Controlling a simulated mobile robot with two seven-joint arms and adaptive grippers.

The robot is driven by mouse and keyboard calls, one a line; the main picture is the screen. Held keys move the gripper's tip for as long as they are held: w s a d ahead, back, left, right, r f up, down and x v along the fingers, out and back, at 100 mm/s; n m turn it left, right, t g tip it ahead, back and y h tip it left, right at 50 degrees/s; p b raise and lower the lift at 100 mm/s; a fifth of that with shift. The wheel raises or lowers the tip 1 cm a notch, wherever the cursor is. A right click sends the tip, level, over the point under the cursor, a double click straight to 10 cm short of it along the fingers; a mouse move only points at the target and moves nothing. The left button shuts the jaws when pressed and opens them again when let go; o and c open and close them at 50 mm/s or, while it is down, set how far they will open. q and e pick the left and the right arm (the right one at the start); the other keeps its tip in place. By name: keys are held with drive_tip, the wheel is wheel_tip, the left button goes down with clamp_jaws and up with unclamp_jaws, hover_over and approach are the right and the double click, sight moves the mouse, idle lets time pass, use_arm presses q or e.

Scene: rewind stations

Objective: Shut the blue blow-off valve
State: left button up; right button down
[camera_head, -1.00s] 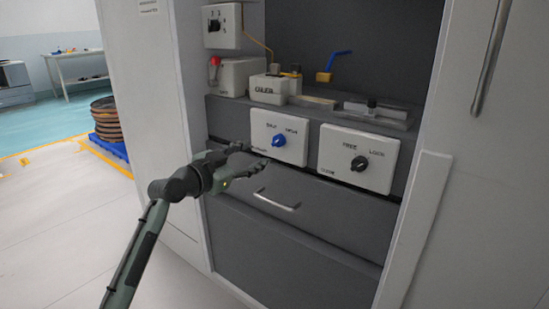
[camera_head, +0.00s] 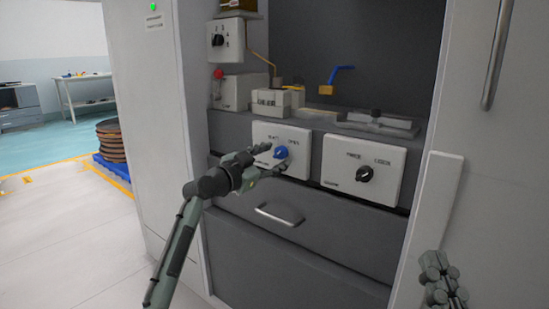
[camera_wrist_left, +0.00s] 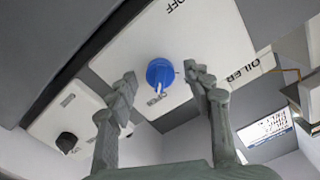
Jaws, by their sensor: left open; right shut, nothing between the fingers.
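A blue knob (camera_head: 280,153) sits on a white panel box (camera_head: 261,133) at the cabinet's front. In the left wrist view the blue knob (camera_wrist_left: 160,73) has a pale pointer mark towards a label that seems to read OPEN; larger letters OFF show on the panel. A blue lever (camera_head: 342,70) on a brass fitting stands further back; I cannot tell which of the two is the blow-off valve. My left gripper (camera_head: 274,158) is open, its fingers (camera_wrist_left: 160,82) either side of the knob, contact unclear. My right gripper (camera_head: 438,266) is shut and empty at lower right.
A second white box with a black knob (camera_head: 364,174) stands to the right. A drawer handle (camera_head: 279,215) is below. An oiler box (camera_head: 271,103) and a grey clamp plate (camera_head: 377,125) are behind on the ledge. A white cabinet side (camera_head: 434,215) bounds the right.

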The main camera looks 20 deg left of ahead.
use_arm(q)
drive_tip(key=shift+w+d, duration=0.1)
drive_tip(key=shift+w, duration=0.1)
drive_tip(key=shift+c, duration=0.3)
drive_tip(key=c, duration=1.1)
